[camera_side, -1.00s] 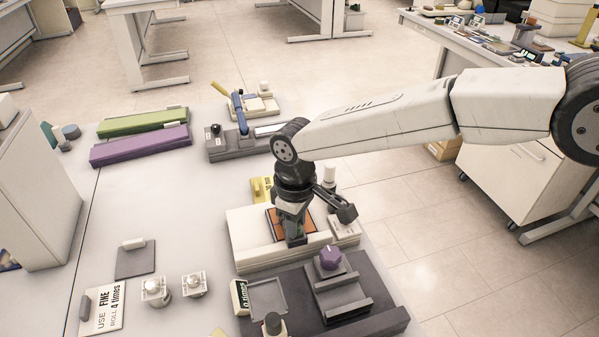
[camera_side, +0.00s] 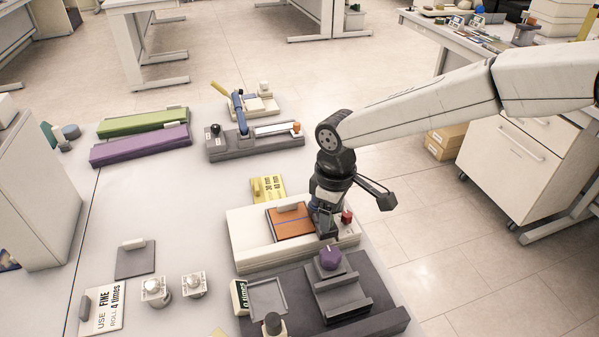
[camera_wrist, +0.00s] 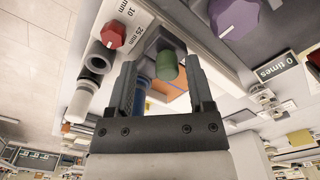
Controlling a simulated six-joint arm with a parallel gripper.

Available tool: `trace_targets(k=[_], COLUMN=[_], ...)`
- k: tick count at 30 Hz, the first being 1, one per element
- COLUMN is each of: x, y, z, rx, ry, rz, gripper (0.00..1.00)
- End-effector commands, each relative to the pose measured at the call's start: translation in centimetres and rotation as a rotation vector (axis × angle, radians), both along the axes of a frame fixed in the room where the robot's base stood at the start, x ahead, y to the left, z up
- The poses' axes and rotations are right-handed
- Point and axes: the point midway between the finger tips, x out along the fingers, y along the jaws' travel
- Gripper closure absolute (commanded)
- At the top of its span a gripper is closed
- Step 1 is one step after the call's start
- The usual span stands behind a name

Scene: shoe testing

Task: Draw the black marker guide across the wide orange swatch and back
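The wide orange swatch (camera_side: 284,225) is set in the top of a pale base (camera_side: 250,247); a thin darker line shows across it. It partly shows in the wrist view (camera_wrist: 178,90). My gripper (camera_side: 326,230) is low at the swatch's right end. In the wrist view its fingers (camera_wrist: 161,75) stand apart, with a dark grey block (camera_wrist: 165,48) and a green cylinder between or just beyond the tips. The dark block looks like the marker guide. I cannot tell whether the fingers press on it; its underside is hidden.
A red knob (camera_side: 347,217) stands close to the right of my gripper, beside mm labels. A dark fixture with a purple knob (camera_side: 331,258) is just in front.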

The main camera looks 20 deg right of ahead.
Motion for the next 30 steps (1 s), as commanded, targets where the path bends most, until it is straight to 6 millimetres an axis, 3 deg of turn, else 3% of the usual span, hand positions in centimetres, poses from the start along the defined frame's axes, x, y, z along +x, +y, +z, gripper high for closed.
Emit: trace_targets(k=[14, 30], x=[-0.1, -0.1], y=[0.2, 0.1], z=[0.8, 7.0], rx=[0.003, 0.002], ry=[0.001, -0.001], rz=[0.002, 0.001], gripper=[0.33, 0.33])
